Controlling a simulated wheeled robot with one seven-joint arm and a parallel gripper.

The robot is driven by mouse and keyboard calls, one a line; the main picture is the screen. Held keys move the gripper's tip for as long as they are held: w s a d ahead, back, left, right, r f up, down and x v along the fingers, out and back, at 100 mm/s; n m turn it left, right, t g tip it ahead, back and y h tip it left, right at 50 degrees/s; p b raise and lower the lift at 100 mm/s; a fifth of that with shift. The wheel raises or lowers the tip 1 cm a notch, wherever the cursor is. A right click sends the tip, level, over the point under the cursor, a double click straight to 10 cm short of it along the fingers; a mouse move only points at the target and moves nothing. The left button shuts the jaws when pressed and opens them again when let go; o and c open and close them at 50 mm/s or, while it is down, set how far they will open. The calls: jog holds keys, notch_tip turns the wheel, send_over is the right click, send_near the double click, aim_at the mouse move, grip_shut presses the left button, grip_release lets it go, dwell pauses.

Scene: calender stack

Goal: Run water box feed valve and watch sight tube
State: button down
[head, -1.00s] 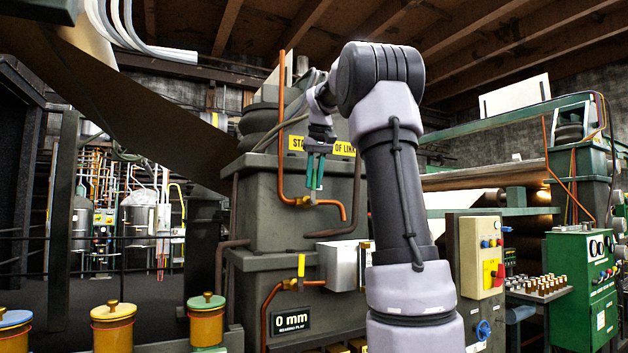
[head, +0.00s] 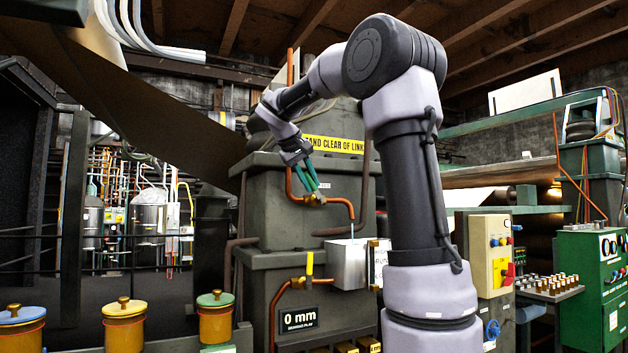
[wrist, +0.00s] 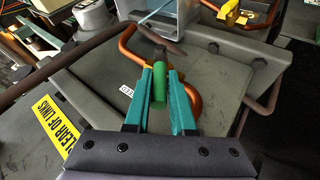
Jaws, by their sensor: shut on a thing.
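My gripper (head: 312,186) is at the upper copper pipe (head: 343,203) on the front of the grey machine stand. Its teal fingers slant down to the right, onto a brass valve (head: 316,200). In the wrist view my gripper (wrist: 160,72) is shut on a green valve handle (wrist: 160,84), with a finger on each side. The bright metal box (head: 347,264), perhaps the water box, is below and right of the valve. A thin upright rod or tube (head: 352,231) stands at its top; I cannot read any level in it.
A lower valve with a yellow handle (head: 309,263) sits on another copper pipe. A "0 mm" plate (head: 298,319) is below it. Several yellow lidded pots (head: 215,320) stand at the lower left. A cream control box (head: 491,252) is right of my arm.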

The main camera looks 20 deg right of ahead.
jog(key=shift+a+f+h, duration=0.35)
jog(key=shift+a+h, duration=0.05)
jog(key=shift+h, duration=0.6)
jog(key=c, duration=0.8)
grip_release()
jog(key=shift+a, duration=0.1)
jog(key=v, duration=1)
jog(key=shift+s+a+r, duration=0.1)
jog(key=shift+s+a, duration=0.1)
jog(key=shift+s, duration=0.1)
dwell(4.4)
